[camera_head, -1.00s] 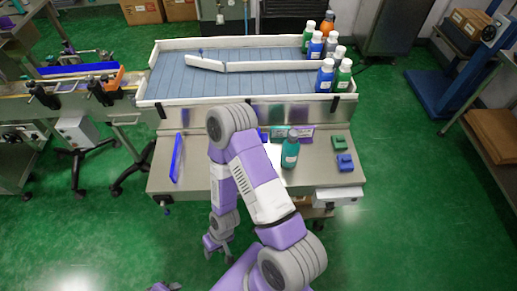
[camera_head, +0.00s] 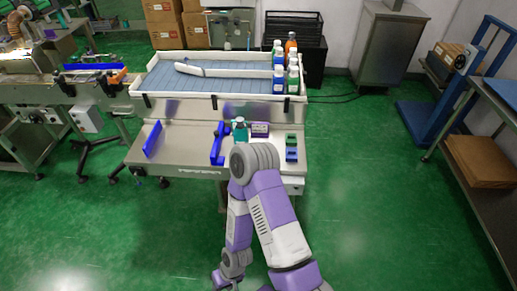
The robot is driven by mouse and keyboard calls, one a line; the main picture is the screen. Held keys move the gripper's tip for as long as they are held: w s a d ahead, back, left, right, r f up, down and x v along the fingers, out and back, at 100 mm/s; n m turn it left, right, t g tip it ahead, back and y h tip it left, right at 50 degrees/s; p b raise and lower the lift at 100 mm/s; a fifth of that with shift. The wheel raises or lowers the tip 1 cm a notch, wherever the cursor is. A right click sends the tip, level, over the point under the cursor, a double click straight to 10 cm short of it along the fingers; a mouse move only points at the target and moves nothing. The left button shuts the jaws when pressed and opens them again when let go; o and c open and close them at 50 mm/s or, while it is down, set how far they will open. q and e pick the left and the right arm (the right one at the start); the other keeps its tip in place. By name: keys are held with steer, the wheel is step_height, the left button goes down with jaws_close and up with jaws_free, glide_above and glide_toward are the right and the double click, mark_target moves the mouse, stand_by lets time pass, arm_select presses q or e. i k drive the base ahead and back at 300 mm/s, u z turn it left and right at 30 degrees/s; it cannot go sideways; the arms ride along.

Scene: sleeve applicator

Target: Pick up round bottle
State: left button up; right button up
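Several bottles with pale caps stand together at the right end of the long tray (camera_head: 180,55). Which bottle counts as the round one I cannot tell. My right gripper (camera_head: 224,281) hangs at the bottom edge, partly cut off, well away from every bottle. Its opening is too small to read. My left gripper is not in view.
A conveyor (camera_head: 40,92) stands at left, a blue lift (camera_head: 425,122) and shelf at right. Green floor is clear between.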

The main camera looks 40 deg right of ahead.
mark_target(240, 132)
steer(key=z, duration=1.7)
